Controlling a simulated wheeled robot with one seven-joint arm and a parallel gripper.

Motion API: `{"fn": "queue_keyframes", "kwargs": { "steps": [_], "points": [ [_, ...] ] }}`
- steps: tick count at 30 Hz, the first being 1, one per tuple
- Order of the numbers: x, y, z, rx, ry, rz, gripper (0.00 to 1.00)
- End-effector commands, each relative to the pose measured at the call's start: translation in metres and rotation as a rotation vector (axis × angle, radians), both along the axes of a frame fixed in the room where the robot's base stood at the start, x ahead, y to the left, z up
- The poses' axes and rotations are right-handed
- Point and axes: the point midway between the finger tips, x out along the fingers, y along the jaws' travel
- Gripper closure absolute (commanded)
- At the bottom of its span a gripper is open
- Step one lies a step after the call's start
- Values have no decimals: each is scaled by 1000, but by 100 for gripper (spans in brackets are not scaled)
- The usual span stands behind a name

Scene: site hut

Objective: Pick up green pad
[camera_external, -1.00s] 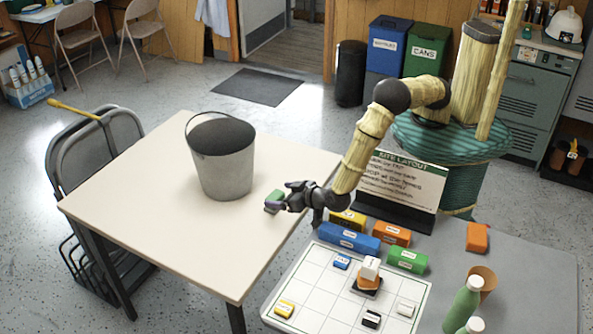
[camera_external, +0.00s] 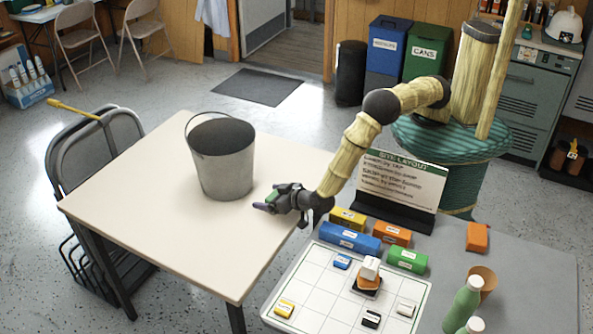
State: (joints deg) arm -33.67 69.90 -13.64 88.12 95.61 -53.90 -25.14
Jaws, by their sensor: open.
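The green pad (camera_external: 272,197) lies on the cream table (camera_external: 150,215) near its right edge, to the right of the metal bucket. My gripper (camera_external: 268,203) is open and low over the table at the pad, with its fingers around or beside it. The fingers and hand hide much of the pad, and I cannot tell whether they touch it.
A grey metal bucket (camera_external: 222,170) stands on the table just left of my gripper. On the grey table at right are a white grid board (camera_external: 318,290), several coloured blocks, a sign (camera_external: 402,185) and green bottles (camera_external: 463,305). The table's front left is clear.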

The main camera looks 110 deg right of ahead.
Motion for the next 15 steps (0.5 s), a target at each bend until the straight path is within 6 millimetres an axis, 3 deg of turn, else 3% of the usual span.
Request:
{"fn": "queue_keyframes", "kwargs": {
  "steps": [4,11,15],
  "points": [
    [0,0,0,0,0,0,15],
    [1,-3,0,0,0,-5,60],
    [1,-4,0,0,0,-6,63]
  ]
}}
